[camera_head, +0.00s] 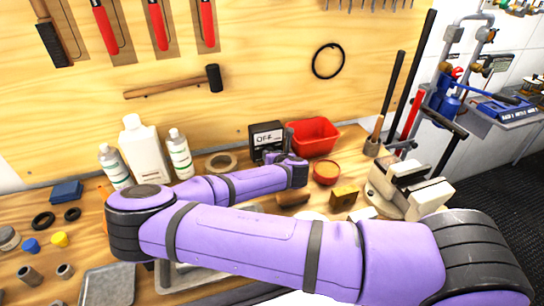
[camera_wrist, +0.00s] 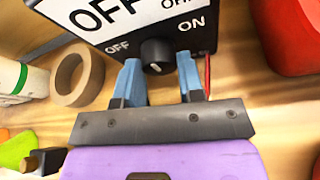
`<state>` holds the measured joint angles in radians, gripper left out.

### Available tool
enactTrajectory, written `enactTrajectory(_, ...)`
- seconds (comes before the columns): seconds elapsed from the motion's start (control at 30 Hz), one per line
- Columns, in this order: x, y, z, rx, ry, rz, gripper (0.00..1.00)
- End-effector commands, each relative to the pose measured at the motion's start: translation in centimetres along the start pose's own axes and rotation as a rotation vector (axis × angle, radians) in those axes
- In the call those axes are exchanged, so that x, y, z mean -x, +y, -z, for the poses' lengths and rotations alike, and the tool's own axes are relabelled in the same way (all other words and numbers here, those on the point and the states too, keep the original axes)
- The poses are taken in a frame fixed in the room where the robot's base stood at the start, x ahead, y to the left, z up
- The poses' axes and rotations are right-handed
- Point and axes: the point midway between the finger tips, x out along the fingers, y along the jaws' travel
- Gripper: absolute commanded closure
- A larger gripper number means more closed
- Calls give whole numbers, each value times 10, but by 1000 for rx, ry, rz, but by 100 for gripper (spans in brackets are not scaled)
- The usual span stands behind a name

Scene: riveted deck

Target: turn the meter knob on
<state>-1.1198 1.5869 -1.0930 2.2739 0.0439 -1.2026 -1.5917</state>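The meter (camera_head: 266,138) is a dark box with a white display reading OFF, standing on the bench against the wooden back panel. In the wrist view its front (camera_wrist: 115,12) fills the top, with OFF printed left of the knob and ON to the right. The black round knob (camera_wrist: 155,50) has a small pale mark near its lower edge. My gripper (camera_wrist: 158,62) is open, its two blue fingers on either side of the knob, with a visible gap on each side. In the head view my arm partly hides the gripper.
A red bin (camera_head: 314,137) stands right of the meter, with a red-rimmed round tub (camera_head: 326,172) in front. A tape roll (camera_head: 220,162) and white bottles (camera_head: 145,150) stand to the left. A vise (camera_head: 410,188) is at the right. Tools hang on the panel above.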

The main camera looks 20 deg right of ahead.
Motion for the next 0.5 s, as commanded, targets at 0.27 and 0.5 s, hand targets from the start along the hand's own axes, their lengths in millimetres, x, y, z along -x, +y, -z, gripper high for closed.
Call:
enactTrajectory(0.27,0,-2,0,-170,0,-66,88)
enactTrajectory(0.5,0,-2,1,-345,1,-140,88)
